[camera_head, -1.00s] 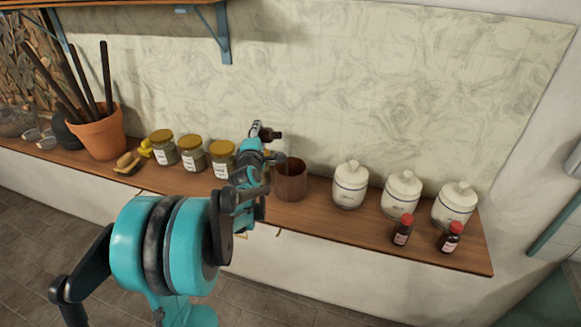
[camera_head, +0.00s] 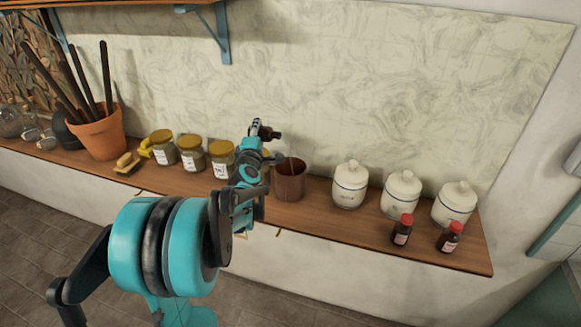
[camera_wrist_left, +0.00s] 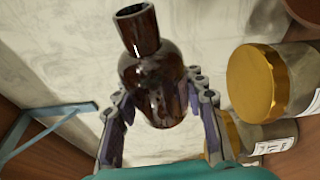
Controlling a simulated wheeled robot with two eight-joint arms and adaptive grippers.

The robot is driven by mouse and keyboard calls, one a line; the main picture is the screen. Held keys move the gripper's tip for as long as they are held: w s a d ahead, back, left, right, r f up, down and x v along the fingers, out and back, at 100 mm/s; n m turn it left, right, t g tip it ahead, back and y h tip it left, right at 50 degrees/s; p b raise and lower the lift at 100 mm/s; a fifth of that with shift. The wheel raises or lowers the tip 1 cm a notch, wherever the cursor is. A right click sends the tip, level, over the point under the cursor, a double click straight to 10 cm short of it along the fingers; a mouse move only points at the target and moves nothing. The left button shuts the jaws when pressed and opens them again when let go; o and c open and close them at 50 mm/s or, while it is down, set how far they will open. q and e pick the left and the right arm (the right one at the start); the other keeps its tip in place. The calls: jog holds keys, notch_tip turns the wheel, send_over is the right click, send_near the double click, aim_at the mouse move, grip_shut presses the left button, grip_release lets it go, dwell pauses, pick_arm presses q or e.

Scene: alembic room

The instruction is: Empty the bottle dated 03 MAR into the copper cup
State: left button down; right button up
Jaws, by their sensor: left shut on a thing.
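My left gripper (camera_head: 256,141) is shut on a dark brown glass bottle (camera_head: 268,133) above the shelf. The bottle lies tilted nearly on its side, its uncapped neck pointing right. The left wrist view shows the bottle (camera_wrist_left: 155,85) between the fingers, with its open mouth away from the gripper. I cannot read any date on it. The copper cup (camera_head: 290,184) stands upright on the shelf, below and slightly right of the bottle's mouth. A thin pale streak shows between the mouth and the cup's opening. The cup's contents are unclear. My right gripper is not in view.
Several gold-lidded jars (camera_head: 192,155) stand left of the cup on the wooden shelf (camera_head: 325,221). White lidded pots (camera_head: 350,185) stand to its right, with two red-capped bottles (camera_head: 403,229) in front. A terracotta pot (camera_head: 98,135) holds dark rods. A wall bracket (camera_head: 221,35) is above.

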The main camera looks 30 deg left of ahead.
aim_at(263, 140)
pick_arm(q)
jog(key=shift+d+f+n+g+h, duration=0.1)
jog(key=shift+f+n+g+h, duration=0.2)
jog(key=shift+f+n, duration=0.8)
jog(key=n, duration=0.3)
jog(key=shift+f+n+g+h, duration=0.3)
jog(key=shift+f+n+h, duration=0.1)
jog(key=shift+d+f+n+h, duration=0.15)
jog(key=shift+n+h, duration=0.1)
jog(key=shift+n, duration=0.25)
jog(key=shift+d+f+n+h, duration=0.15)
jog(key=shift+n+h, duration=0.1)
jog(key=shift+n, duration=0.25)
jog(key=n, duration=0.1)
jog(key=d+n+h, duration=0.1)
jog(key=n, duration=0.1)
jog(key=shift+w+d+f+n, duration=0.1)
jog(key=shift+w+d+n, duration=0.15)
jog(key=shift+d+n, duration=0.15)
jog(key=n+h, duration=0.1)
jog(key=a+n, duration=0.1)
jog(key=shift+s+a+r+n+h+p, duration=0.15)
jog(key=shift+a+r+n+h+p, duration=0.15)
jog(key=shift+h+p, duration=0.1)
jog(key=shift+d, duration=0.1)
jog(key=shift+d, duration=0.1)
